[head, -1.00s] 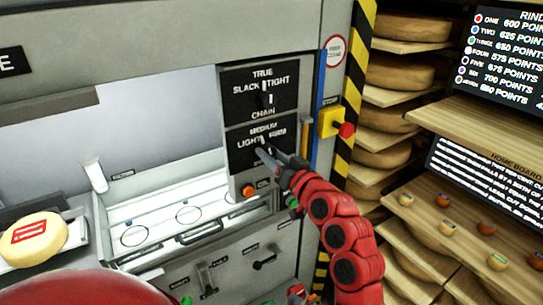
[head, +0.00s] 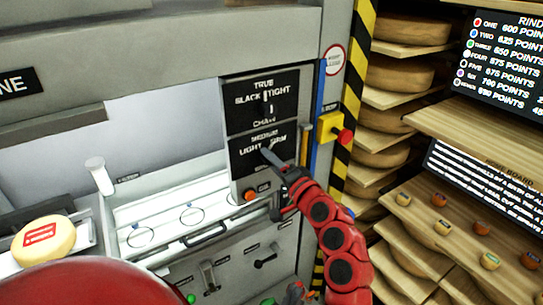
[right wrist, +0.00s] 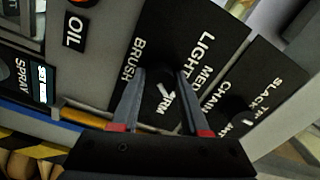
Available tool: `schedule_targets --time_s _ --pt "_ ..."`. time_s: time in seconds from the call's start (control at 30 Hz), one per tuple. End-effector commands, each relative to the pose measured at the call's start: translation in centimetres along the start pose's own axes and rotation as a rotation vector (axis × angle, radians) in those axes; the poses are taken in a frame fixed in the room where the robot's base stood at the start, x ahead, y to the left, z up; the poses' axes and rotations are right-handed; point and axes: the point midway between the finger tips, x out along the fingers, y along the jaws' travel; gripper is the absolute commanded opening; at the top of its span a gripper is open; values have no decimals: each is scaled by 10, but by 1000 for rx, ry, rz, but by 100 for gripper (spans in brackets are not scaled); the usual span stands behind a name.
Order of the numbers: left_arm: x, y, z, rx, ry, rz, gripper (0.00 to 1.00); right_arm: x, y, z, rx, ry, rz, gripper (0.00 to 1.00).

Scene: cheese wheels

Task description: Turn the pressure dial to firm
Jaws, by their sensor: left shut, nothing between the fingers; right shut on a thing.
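The pressure dial (right wrist: 157,84) is a dark knob on a black plate (head: 241,167) lettered LIGHT, MEDIUM and FIRM. In the right wrist view my right gripper (right wrist: 161,82) has a finger on each side of the knob and is shut on it. A short white mark shows near the knob, beside the partly hidden FIRM lettering; I cannot tell the setting surely. In the head view the right gripper (head: 268,157) covers most of the dial.
The slack/tight chain switch (head: 268,103) sits just above the dial. An orange button (head: 250,195) is below it, and a yellow box with a red stop button (head: 345,135) is at right. Shelves of cheese wheels (head: 385,115) stand beyond the striped post.

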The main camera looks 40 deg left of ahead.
Motion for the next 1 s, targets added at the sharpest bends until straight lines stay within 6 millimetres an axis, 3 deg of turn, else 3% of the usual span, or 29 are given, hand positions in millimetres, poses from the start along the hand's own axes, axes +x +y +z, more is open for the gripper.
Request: schedule_targets --time_s 0.33,0.9,0.93,1.0 --pt "14 -1 -2 0 0 0 0 0 -1 0 148 -1 1 0" --pt "15 -1 -2 0 0 0 0 0 -1 0 177 0 0 0" --pt "15 -1 -2 0 0 0 0 0 -1 0 177 0 0 48" --pt "15 -1 -2 0 0 0 0 0 -1 0 177 0 0 61"
